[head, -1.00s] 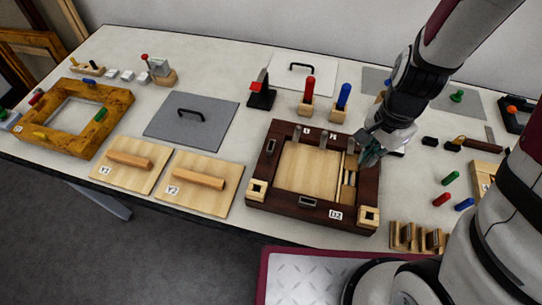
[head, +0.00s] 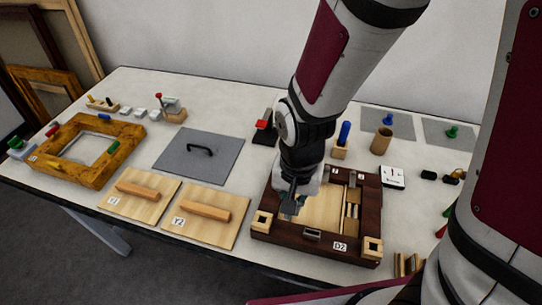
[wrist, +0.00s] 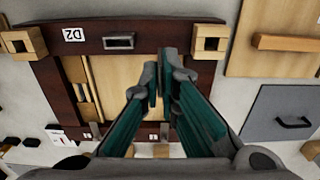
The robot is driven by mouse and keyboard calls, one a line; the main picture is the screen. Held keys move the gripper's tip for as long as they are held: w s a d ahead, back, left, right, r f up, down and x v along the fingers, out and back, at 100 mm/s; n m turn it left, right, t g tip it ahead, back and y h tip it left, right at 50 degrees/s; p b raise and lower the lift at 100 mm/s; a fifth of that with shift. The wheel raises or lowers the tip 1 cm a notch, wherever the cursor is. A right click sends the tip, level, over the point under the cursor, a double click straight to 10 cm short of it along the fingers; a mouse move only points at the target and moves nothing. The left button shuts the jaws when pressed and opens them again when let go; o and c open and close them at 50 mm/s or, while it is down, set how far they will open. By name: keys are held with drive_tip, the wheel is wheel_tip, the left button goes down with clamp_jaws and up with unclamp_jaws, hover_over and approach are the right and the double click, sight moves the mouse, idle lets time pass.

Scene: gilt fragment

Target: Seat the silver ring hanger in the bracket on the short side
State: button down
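The dark wooden frame marked D2 (head: 374,205) lies on the table; its front side also shows in the wrist view (wrist: 165,32). A metal bracket (head: 312,235) is set in that front side, with a dark slot visible in the wrist view (wrist: 119,41). Narrow metal pieces (head: 353,183) stand at the far side. My gripper (head: 290,207) is low over the frame's left side. The left side's bracket is hidden.
Two handled wooden boards, Y1 (head: 128,205) and Y2 (head: 186,229), lie left of the frame. A grey handled plate (head: 220,165) is behind them. A blue peg in a block (head: 342,145) and a brown cylinder (head: 381,141) stand behind the frame.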

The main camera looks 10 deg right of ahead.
drive_tip(key=w, duration=0.4)
drive_tip(key=w+a, duration=0.1)
drive_tip(key=w, duration=0.3)
drive_tip(key=w+f, duration=0.1)
drive_tip(key=w, duration=0.4)
drive_tip(key=shift+w+a+f, duration=0.1)
drive_tip(key=shift+a, duration=0.3)
drive_tip(key=shift+f+p, duration=0.35)
drive_tip(key=shift+f, duration=1.4)
drive_tip(key=shift+f, duration=0.2)
drive_tip(key=c, duration=1.8)
unclamp_jaws()
drive_tip(key=shift+r, duration=0.1)
